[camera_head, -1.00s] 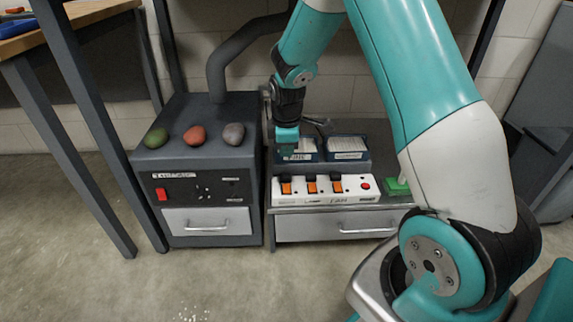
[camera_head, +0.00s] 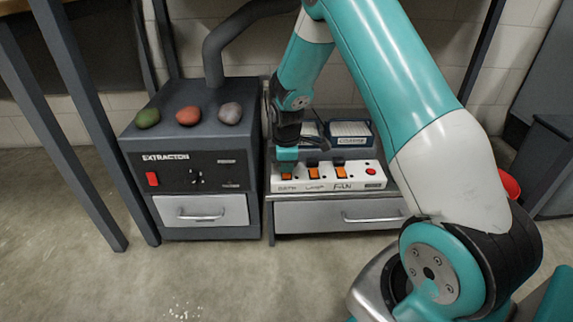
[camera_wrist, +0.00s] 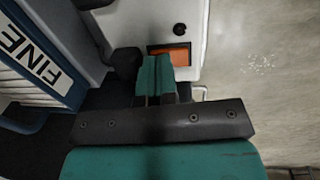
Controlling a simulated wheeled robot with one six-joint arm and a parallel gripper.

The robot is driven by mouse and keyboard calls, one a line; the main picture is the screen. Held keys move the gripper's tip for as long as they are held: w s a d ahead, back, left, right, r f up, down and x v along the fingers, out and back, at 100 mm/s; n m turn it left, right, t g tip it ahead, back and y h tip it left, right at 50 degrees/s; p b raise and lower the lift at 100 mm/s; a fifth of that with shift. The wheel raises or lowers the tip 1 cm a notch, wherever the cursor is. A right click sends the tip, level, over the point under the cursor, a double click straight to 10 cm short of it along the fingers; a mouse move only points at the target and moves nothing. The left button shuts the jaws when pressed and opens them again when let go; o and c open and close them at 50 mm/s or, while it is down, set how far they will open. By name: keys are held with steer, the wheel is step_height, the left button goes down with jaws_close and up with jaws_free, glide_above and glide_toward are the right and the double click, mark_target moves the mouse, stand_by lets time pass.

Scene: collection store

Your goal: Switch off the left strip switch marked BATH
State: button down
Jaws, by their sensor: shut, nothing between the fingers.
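The white power strip (camera_head: 330,183) lies along the front of the grey drawer unit. It bears orange switches in a row, with labels along its front edge that read roughly BATH, LAMP and FAN. The left switch (camera_head: 287,174) is orange and sits directly below my gripper (camera_head: 287,158). In the wrist view, the orange switch (camera_wrist: 171,54) shows just beyond the shut teal fingertips (camera_wrist: 155,62), and they partly cover it. I cannot tell whether they touch it. The fingers are shut and empty.
Left of the strip stands the dark EXTRACTOR box (camera_head: 190,150) with a red switch (camera_head: 152,179) and several stones on top. Blue-edged boxes (camera_head: 349,134) stand behind the strip; one marked FINE (camera_wrist: 30,60) is close to my gripper. A red bowl (camera_head: 508,185) is at right.

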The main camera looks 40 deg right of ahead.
mark_target(287, 177)
steer(key=shift+r+g+p, duration=0.1)
steer(key=shift+g+p, duration=0.2)
steer(key=shift+p, duration=0.75)
steer(key=shift+f, duration=0.4)
steer(key=shift+s+a+y+p, duration=0.3)
steer(key=shift+s+a+p, duration=0.25)
steer(key=shift+s, duration=0.15)
steer(key=shift+d+r, duration=0.1)
step_height(287, 177, up, 14)
steer(key=p, duration=0.9)
steer(key=shift+s+p, duration=0.2)
steer(key=shift+p, duration=0.1)
